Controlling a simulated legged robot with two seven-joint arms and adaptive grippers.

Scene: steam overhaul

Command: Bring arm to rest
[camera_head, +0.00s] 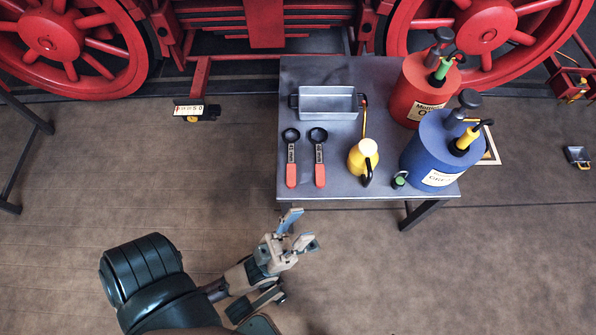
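My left gripper (296,229) is in the lower middle of the head view, in front of the table's near edge. Its fingers are spread apart with nothing between them. My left arm comes in from the bottom left, bent, with the gripper pointing up and right. My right gripper is not in view. The grey metal table (335,180) stands just beyond the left gripper. The fingers appear apart from the objects on it.
The table holds a metal tray (329,90), two red-handled tools (292,172) (319,172), a yellow oil can (361,155), a red canister (405,91) and a blue canister (424,149). Red locomotive wheels (60,35) stand behind. Floor left and right of my gripper is clear.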

